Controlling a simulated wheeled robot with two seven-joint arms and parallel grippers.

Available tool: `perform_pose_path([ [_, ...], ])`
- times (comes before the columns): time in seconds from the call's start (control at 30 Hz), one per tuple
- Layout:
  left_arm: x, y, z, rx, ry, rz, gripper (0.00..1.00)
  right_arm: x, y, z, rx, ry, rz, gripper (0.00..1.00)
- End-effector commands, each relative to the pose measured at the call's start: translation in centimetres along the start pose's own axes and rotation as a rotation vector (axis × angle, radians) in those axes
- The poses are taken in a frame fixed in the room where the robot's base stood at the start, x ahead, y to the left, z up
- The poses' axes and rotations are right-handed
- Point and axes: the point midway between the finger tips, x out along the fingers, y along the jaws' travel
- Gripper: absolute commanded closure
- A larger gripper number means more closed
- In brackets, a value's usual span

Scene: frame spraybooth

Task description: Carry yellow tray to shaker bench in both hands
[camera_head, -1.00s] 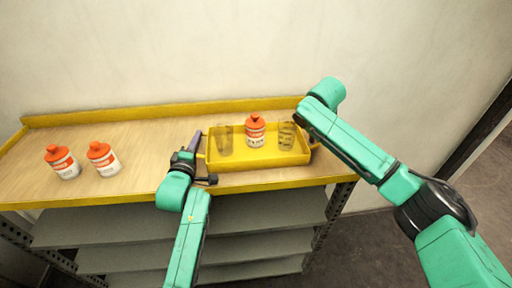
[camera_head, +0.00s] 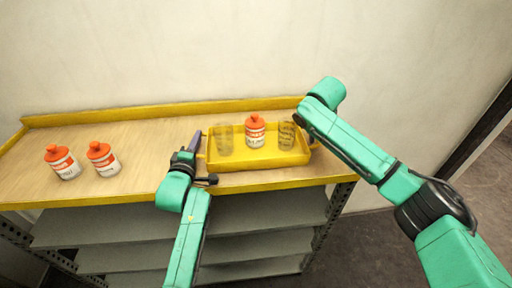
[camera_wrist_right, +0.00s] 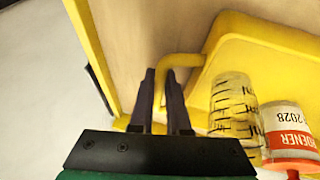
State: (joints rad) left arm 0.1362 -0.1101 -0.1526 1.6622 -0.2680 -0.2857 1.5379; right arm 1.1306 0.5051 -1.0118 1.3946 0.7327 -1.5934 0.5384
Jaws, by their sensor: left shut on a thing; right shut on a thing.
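The yellow tray (camera_head: 258,161) is at the right part of the wooden bench, level, with its front side near the front edge. In it stand a white bottle with an orange cap (camera_head: 255,131) and two clear marked cups, one on the left (camera_head: 224,139) and one on the right (camera_head: 286,136). My left gripper (camera_head: 198,146) is shut at the tray's left end. My right gripper (camera_wrist_right: 164,82) is shut on the tray's right handle (camera_wrist_right: 178,61) in the right wrist view. In the head view its fingers are partly hidden by my arm. Whether the tray touches the bench is hard to tell.
Two white bottles with orange caps, one at the left (camera_head: 62,162) and one beside it (camera_head: 103,158), stand on the bench top (camera_head: 145,140). A yellow lip (camera_head: 160,110) runs along the back before a wall. Grey shelves (camera_head: 250,220) lie below. Floor shows at right.

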Motion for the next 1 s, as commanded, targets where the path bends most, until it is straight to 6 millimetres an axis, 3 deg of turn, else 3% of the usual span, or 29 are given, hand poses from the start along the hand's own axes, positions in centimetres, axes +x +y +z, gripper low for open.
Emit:
perform_pose_path([
  [0.63, 0.0, 0.3, 0.0, -0.002, -0.001, 0.004, 1.0, -0.2, 0.1, -0.1, 0.001, 0.002, 0.0, 1.0],
  [1.0, -0.2, 5.1, -1.0, -0.002, -0.001, 0.005, 1.0, -4.6, 1.0, -1.9, 0.0, 0.001, 0.0, 1.0],
])
